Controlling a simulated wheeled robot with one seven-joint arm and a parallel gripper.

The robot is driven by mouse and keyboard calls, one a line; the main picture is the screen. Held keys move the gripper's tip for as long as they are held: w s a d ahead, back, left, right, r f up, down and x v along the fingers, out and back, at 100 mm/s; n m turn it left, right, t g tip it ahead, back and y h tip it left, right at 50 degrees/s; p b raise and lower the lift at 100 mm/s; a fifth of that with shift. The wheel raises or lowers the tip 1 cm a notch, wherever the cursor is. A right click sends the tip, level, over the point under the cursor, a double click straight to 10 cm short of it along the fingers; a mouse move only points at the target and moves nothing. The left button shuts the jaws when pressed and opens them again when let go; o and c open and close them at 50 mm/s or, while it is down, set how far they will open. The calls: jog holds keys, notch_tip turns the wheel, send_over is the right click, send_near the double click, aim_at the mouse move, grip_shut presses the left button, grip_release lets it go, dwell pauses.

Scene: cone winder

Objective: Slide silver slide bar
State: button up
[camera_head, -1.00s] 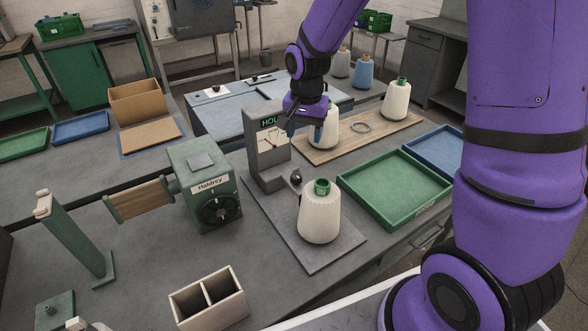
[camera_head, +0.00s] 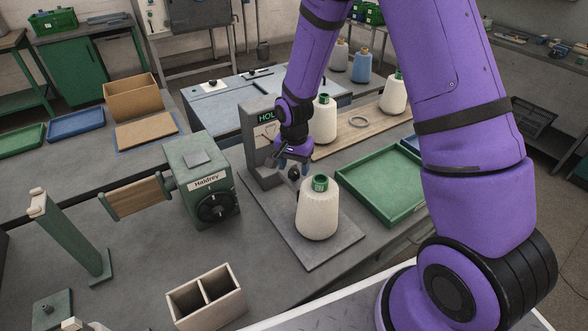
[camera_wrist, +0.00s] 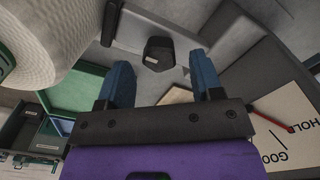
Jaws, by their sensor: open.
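The gauge stand (camera_head: 259,171) with a dial marked "HOL" stands on a grey base plate on the bench. A black knob (camera_head: 294,173) shows low at its front, just under my gripper (camera_head: 293,163). In the wrist view, the knob (camera_wrist: 158,54) lies between and a little beyond my two blue fingertips (camera_wrist: 160,64). A light-grey metal bar (camera_wrist: 140,32) runs behind the knob; it looks like the silver slide bar, though I cannot tell how they join. My gripper is open, with nothing visibly held. In the head view my wrist hides part of the gauge.
A white yarn cone (camera_head: 317,213) stands close in front on the plate and at upper left in the wrist view (camera_wrist: 50,35). A green tray (camera_head: 385,185) lies to the right. The green Haldrey machine (camera_head: 203,180) stands left. A divided wooden box (camera_head: 206,300) is in front.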

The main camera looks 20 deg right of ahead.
jog(key=shift+f, duration=0.8)
grip_shut()
jog(key=w+a, duration=0.1)
jog(key=w, duration=0.5)
jog(key=shift+w, duration=0.3)
jog(key=shift+a+r, duration=0.1)
grip_release()
notch_tip(320, 180, up, 11)
jog(key=shift+f, duration=0.2)
